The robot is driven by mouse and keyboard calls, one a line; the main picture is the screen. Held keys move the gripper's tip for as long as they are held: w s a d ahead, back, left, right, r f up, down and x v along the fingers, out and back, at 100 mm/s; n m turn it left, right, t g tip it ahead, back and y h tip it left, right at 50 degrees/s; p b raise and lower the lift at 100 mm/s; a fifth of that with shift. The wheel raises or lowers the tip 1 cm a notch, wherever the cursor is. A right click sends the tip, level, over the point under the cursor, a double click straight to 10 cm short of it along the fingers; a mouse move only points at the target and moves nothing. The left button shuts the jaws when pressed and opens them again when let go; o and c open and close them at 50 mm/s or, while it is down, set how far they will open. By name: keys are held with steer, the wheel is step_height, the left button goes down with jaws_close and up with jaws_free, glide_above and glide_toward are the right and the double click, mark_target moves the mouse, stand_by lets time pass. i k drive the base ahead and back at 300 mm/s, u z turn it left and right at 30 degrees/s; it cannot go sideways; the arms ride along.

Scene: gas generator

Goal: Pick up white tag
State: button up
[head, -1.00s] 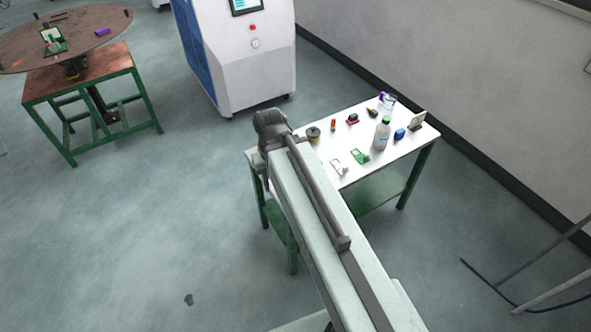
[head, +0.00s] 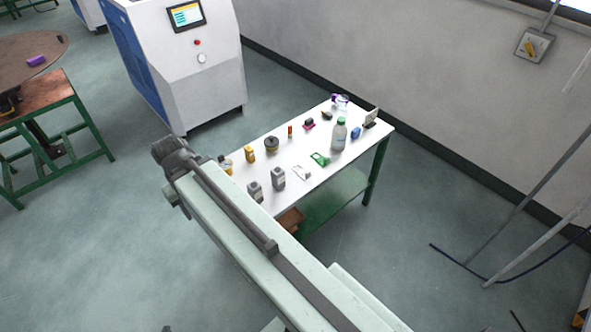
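A small white tag-like piece (head: 301,172) lies flat on the white table top (head: 240,186), near its front edge. It is pale against the table and its exact shape is hard to make out. A green piece (head: 320,159) lies just to its right. My arm reaches up from the lower right, left of the tag and apart from it. The fingers of my gripper are not visible; only the arm's dark end shows, beyond the table's left end.
Two grey containers (head: 278,178) stand left of the tag. Several small items line the back. A white-and-blue machine (head: 190,60) stands behind, and a round brown table (head: 30,55) is at far left.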

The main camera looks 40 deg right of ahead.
mark_target(304, 175)
steer(key=i, duration=0.85)
steer(key=z, duration=0.05)
